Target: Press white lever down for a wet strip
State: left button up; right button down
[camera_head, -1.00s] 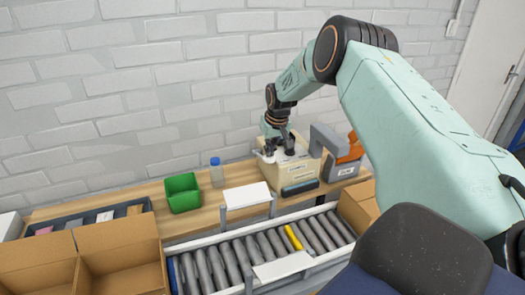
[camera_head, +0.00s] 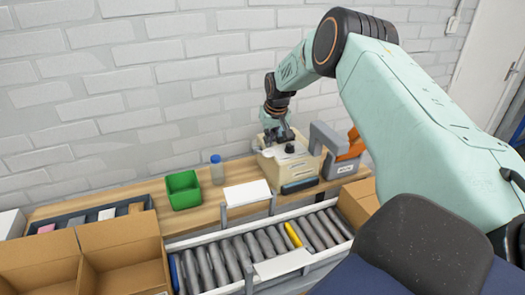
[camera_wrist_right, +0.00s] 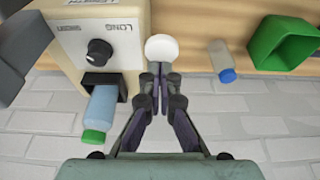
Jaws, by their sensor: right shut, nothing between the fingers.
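The beige dispenser (camera_head: 292,172) stands on the wooden bench against the wall. In the right wrist view its body (camera_wrist_right: 70,45) shows a black dial (camera_wrist_right: 100,51) marked LONG and SHORT. The white lever's round knob (camera_wrist_right: 161,47) shows beside the dispenser in that view; in the head view I cannot make the lever out clearly. My right gripper (camera_head: 279,137) is at the dispenser's far left side. Its fingers (camera_wrist_right: 160,78) are shut and empty, with the tips right at the white knob; I cannot tell whether they touch. My left gripper is not in view.
A bottle with a green cap (camera_wrist_right: 94,136) sits at the dispenser's dark opening. A blue-capped bottle (camera_head: 217,171) and a green bin (camera_head: 183,190) stand left on the bench. A grey tape dispenser (camera_head: 327,148) is close on the right. The roller conveyor (camera_head: 240,255) runs in front.

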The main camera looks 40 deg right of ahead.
jog(key=shift+r, duration=0.1)
notch_tip(320, 180, up, 5)
jog(key=p, duration=0.4)
jog(key=shift+p, duration=0.35)
jog(key=shift+s, duration=0.1)
dwell(0.4)
